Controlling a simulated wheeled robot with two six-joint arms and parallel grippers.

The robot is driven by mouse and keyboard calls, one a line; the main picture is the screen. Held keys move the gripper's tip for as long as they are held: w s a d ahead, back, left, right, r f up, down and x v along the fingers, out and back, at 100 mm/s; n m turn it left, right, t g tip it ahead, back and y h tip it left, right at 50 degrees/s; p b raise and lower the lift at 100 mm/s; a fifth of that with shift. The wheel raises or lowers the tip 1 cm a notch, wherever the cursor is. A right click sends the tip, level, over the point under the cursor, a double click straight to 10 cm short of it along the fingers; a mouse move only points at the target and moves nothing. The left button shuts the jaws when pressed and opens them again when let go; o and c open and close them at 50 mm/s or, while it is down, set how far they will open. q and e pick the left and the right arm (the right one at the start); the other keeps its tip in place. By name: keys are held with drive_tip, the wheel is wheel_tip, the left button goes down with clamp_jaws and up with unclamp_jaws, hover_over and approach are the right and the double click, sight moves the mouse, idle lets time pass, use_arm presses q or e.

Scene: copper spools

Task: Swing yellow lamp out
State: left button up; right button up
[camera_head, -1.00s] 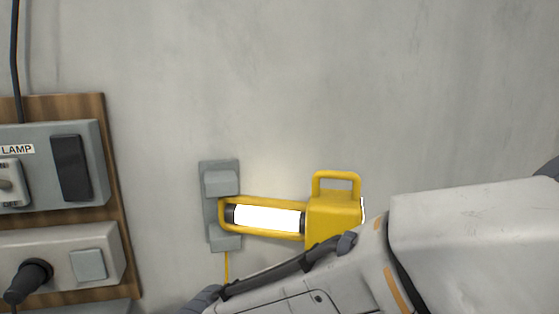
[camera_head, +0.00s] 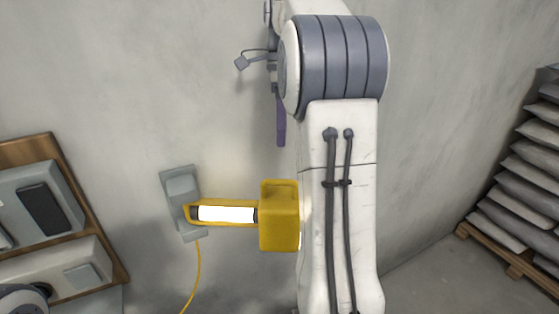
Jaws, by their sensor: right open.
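The yellow lamp has a lit white tube (camera_head: 226,214) and a boxy yellow housing (camera_head: 280,222) at its right end. Its left end joins a grey bracket (camera_head: 182,203) on the wall. The housing looks large and near, so the lamp seems to stand out from the wall. My right arm rises just right of the housing; whether they touch is unclear. My right gripper (camera_head: 262,92) is above the lamp, left of the arm's upper joint. It is open and apart from the lamp, with part of it hidden by the arm. My left gripper is not in view.
A wooden board (camera_head: 110,255) with grey switch boxes (camera_head: 72,195) is at the left. A yellow cord (camera_head: 198,270) hangs below the bracket. Stacked grey sacks (camera_head: 515,185) on a wooden pallet (camera_head: 490,250) stand at the right. Bare floor shows between my arm and the pallet.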

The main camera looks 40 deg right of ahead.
drive_tip(key=f, duration=0.3)
drive_tip(key=s+a+f, duration=0.1)
drive_tip(key=f, duration=0.2)
drive_tip(key=f+p, duration=0.1)
drive_tip(key=f, duration=0.2)
drive_tip(key=shift+s+a+f, duration=0.2)
drive_tip(key=shift+a+f, duration=0.05)
drive_tip(key=shift+f, duration=0.15)
drive_tip(key=shift+c, duration=0.3)
clamp_jaws()
idle(0.7)
